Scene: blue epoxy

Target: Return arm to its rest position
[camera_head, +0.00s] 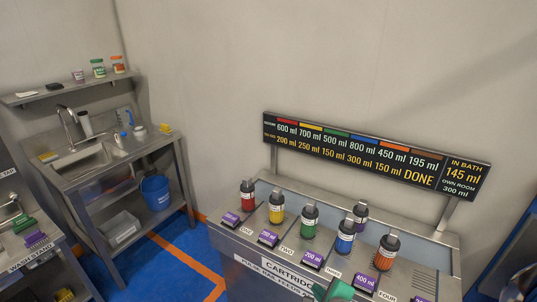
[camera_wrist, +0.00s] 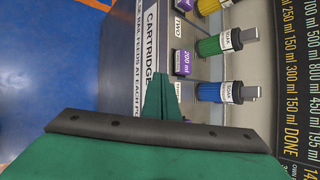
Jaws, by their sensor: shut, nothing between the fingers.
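My gripper (camera_head: 337,291) shows as a green shape at the bottom edge of the head view, in front of the cartridge bench (camera_head: 450,262). In the wrist view its green fingers (camera_wrist: 161,88) are shut together with nothing between them. They point at the bench front with the CARTRIDGE label. The green bottle (camera_wrist: 222,42) and the blue bottle (camera_wrist: 225,92) lie to the right of the fingertips there, apart from them. Most of my arm is out of view.
The bench holds several capped bottles, including a red one (camera_head: 247,195) and an orange one (camera_head: 386,252), below a black sign board (camera_head: 375,155). A sink table (camera_head: 85,160) with a blue bucket (camera_head: 155,191) stands at left. Blue floor (camera_head: 175,245) is clear between.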

